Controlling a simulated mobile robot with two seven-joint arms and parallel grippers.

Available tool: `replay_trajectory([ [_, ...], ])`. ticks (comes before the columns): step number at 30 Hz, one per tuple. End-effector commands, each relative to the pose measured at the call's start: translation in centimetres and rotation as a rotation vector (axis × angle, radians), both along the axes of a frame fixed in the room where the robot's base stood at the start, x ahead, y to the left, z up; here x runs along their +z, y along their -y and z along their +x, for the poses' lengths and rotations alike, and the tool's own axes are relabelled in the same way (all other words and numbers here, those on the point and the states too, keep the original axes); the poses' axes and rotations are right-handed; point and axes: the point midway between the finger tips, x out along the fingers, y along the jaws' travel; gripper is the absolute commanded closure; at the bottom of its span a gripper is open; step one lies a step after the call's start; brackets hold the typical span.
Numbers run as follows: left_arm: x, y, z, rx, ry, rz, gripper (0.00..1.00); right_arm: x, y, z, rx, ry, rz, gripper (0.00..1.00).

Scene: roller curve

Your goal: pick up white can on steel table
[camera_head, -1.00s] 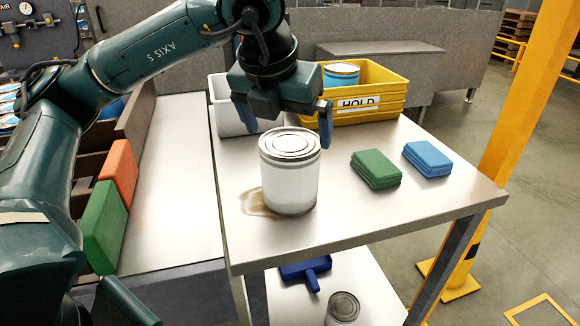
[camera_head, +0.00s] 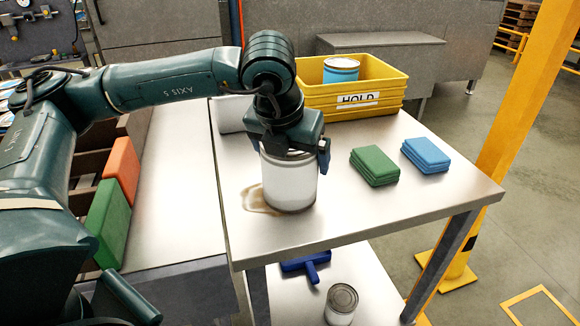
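The white can (camera_head: 289,187) stands upright on the steel table (camera_head: 375,215), its lid now mostly hidden under my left gripper. My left gripper (camera_head: 289,158) is right above the can, pointing down, with its blue fingers spread to either side of the can's upper part. The right finger shows close beside the can's right edge; the left one is mostly hidden. I see no clear grip on the can. My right gripper is not in view.
A brown stain (camera_head: 254,198) lies at the can's left foot. Green (camera_head: 374,166) and blue (camera_head: 425,155) pads lie to the right. A yellow HOLD bin (camera_head: 390,96) with a blue can (camera_head: 341,72) and a white container (camera_head: 231,114) stand behind. Another can (camera_head: 341,303) is on the lower shelf.

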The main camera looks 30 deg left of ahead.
Motion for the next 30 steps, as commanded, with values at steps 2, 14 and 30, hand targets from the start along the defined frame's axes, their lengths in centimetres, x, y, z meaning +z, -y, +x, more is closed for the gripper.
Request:
replay_trajectory([
  [2, 0.0, 0.0, 0.0, 0.000, 0.000, 0.000, 0.13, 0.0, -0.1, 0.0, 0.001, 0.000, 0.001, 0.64],
  [14, 0.1, 0.0, 0.0, 0.000, 0.002, -0.001, 0.42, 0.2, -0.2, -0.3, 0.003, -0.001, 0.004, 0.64],
  [30, 5.9, 0.1, 0.1, -0.002, 0.008, -0.002, 0.42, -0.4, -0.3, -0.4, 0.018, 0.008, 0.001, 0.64],
])
